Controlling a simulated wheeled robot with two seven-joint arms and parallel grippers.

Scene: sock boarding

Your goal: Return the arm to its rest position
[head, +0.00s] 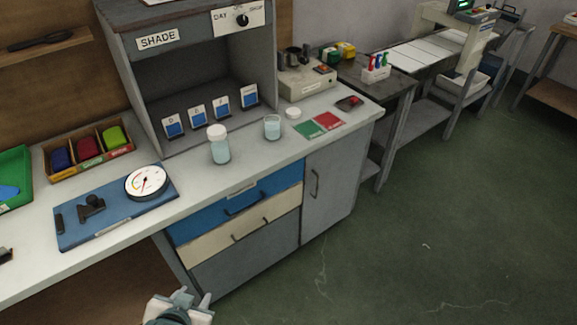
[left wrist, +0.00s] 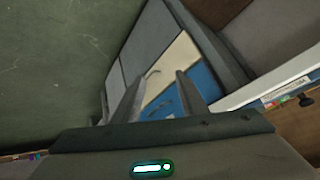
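My left gripper (head: 195,297) is at the bottom edge of the head view, low in front of the bench and clear of the worktop. In the left wrist view its two fingers (left wrist: 160,80) stand apart with nothing between them. Behind them, at a distance, are the blue drawer (left wrist: 203,88) and the cream drawer (left wrist: 172,66) of the bench. Most of the left arm is out of the picture. My right gripper is in neither view.
Open green floor (head: 420,230) lies to the right.

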